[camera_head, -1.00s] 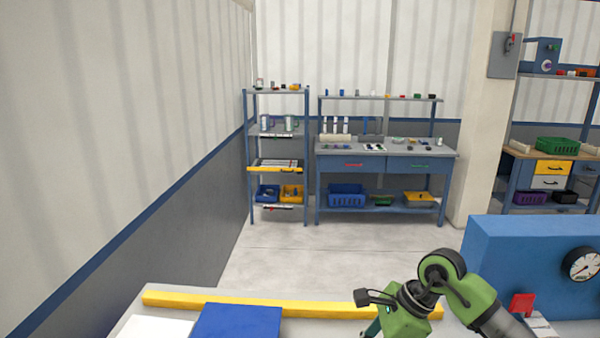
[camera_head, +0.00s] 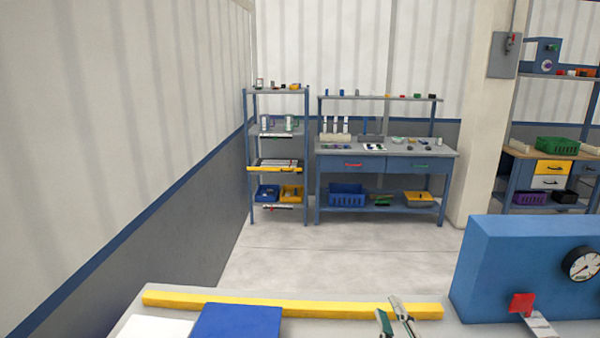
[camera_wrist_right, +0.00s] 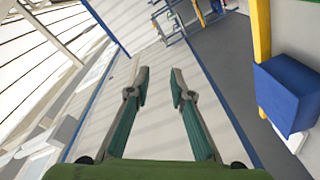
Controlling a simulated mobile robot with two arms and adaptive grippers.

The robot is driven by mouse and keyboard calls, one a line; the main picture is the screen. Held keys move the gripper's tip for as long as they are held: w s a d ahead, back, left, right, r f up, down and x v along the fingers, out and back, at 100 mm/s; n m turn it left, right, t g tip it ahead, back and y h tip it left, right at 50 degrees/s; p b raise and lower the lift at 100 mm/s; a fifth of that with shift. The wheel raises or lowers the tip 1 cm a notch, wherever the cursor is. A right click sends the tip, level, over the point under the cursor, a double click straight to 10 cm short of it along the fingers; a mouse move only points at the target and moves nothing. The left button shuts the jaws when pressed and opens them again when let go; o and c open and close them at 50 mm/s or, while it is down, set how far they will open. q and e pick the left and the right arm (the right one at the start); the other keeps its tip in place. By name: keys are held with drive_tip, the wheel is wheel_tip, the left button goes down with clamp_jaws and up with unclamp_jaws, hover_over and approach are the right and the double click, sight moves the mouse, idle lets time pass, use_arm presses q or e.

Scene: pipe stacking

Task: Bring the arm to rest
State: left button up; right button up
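My right gripper (camera_head: 396,320) shows only by its fingers at the bottom edge of the head view, in front of the yellow bar (camera_head: 250,304). In the right wrist view my right gripper (camera_wrist_right: 160,88) has its two green-padded fingers apart, with nothing between them. The rest of my right arm is out of the head view. My left gripper is in neither view.
A grey table (camera_head: 135,325) lies in front, with a blue block (camera_head: 237,320) and a white block (camera_head: 155,328) at the left. A blue box with a dial (camera_head: 530,265) stands at the right. Shelves (camera_head: 278,150) and a workbench (camera_head: 385,150) stand across open floor.

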drive_tip(key=s+d+f+m+g+h, duration=0.1)
drive_tip(key=s+d+f+m+g, duration=0.15)
drive_tip(key=s+f+g, duration=0.4)
drive_tip(key=s+d+f+m+g+h, duration=0.15)
drive_tip(key=s+f+m, duration=0.25)
drive_tip(key=f, duration=0.5)
drive_tip(key=s+a+f+m+g+y, duration=0.1)
drive_tip(key=s+f+m+g, duration=0.15)
drive_tip(key=s+f, duration=0.45)
drive_tip(key=s+f+m+g+y, duration=0.1)
drive_tip(key=s+f+g, duration=0.25)
drive_tip(key=s, duration=0.75)
wheel_tip(320, 180, down, 30)
drive_tip(key=s+g+b, duration=0.2)
drive_tip(key=b, duration=0.3)
drive_tip(key=s+d+f+b, duration=0.1)
drive_tip(key=s+f+b, duration=0.1)
drive_tip(key=s+f, duration=0.6)
drive_tip(key=s+d+f+g+b, duration=0.1)
drive_tip(key=s+f+b, duration=0.2)
drive_tip(key=s+f, duration=0.5)
wheel_tip(320, 180, down, 5)
drive_tip(key=shift+s+d+r+n, duration=0.1)
drive_tip(key=shift+s+d+n, duration=0.3)
drive_tip(key=shift+h, duration=0.25)
